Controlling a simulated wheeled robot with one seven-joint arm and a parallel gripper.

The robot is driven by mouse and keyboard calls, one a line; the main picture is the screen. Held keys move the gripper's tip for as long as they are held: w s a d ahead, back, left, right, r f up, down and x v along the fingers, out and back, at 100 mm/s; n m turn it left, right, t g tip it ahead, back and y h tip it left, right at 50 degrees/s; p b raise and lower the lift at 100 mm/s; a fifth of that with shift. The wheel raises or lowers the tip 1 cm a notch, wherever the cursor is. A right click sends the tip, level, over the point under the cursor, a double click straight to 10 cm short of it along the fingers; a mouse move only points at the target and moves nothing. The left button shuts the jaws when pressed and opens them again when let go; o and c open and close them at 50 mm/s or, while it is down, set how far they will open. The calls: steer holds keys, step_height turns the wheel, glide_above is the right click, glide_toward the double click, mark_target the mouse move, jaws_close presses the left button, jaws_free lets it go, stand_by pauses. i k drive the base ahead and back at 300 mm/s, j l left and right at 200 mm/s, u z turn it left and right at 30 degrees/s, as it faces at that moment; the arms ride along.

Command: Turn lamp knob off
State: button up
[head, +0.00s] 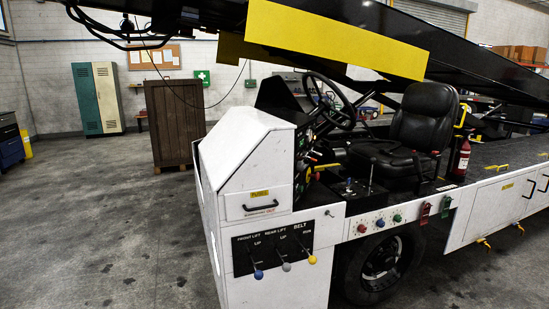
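The belt loader (262,160) stands in the middle and right of the head view, its white front body nearest. No knob has a readable lamp label from here, so I cannot tell which is the lamp knob. The dashboard (304,165) beside the steering wheel (330,102) carries small dials and coloured controls, partly edge-on and too small to tell apart. My gripper is not in view.
A lever panel (273,249) with blue, grey and yellow-tipped levers is on the near face. A black seat (422,125) and a red extinguisher (462,158) are behind. The yellow-edged boom (335,38) hangs overhead. The floor (100,235) at left is clear.

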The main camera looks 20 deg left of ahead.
mark_target(301, 166)
steer(key=i+l+u, duration=0.65)
steer(key=i, duration=0.2)
steer(key=i+l+u, duration=0.35)
